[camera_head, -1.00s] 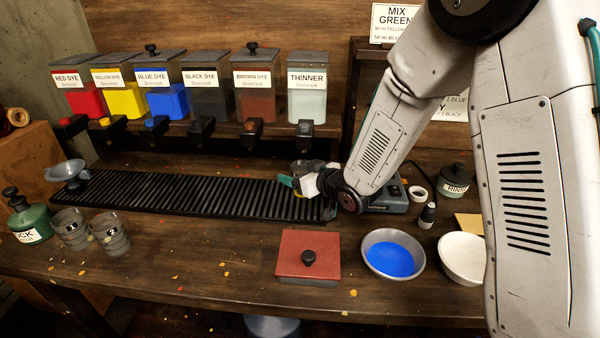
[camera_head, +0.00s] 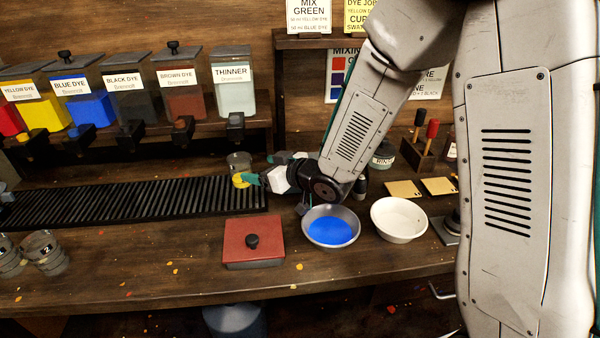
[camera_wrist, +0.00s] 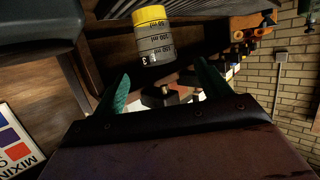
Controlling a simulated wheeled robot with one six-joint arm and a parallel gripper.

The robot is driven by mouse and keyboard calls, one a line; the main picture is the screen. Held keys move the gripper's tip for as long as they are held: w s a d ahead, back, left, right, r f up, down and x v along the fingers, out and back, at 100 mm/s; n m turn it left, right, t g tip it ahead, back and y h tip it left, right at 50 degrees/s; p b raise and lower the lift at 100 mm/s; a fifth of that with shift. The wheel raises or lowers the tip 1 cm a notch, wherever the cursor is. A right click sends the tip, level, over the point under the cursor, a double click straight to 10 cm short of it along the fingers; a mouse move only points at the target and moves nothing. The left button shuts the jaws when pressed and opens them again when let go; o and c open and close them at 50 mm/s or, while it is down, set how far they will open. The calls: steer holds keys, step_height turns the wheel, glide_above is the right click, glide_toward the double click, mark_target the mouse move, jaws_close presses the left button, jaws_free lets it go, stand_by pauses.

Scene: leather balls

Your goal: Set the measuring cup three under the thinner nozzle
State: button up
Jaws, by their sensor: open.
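Measuring cup three (camera_head: 239,163) is clear grey with yellow in its bottom. It stands upright at the back edge near the right end of the black ribbed mat (camera_head: 130,201), and appears directly below the thinner nozzle (camera_head: 236,124). The thinner dispenser (camera_head: 233,88) is labelled and pale. My gripper (camera_head: 252,179) is open just right of the cup. In the wrist view, the cup (camera_wrist: 154,38) shows its 3 and lies beyond the spread green fingertips (camera_wrist: 163,85), apparently clear of them. The wrist picture shows it upside down.
Other dye dispensers, such as brown (camera_head: 183,90), line the shelf to the left. A red lidded box (camera_head: 253,251), a bowl of blue (camera_head: 331,229) and a white bowl (camera_head: 399,219) stand in front. Two cups (camera_head: 43,252) stand at front left.

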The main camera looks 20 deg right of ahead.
steer(key=s+d+r+m+g+h, duration=0.2)
steer(key=s+d+r+m+h, duration=0.25)
steer(key=d, duration=0.45)
steer(key=s+d+r+m+g+h, duration=0.1)
steer(key=s+d+r+g+h, duration=0.1)
steer(key=s+d+r+h, duration=0.4)
steer(key=s+d+r+m+g, duration=0.1)
steer(key=s+g, duration=0.2)
steer(key=s, duration=0.9)
steer(key=s+d+r+m+g+y, duration=0.1)
steer(key=s+d+g, duration=0.1)
steer(key=s, duration=1)
steer(key=shift+d+g, duration=0.25)
steer(key=shift+g, duration=0.45)
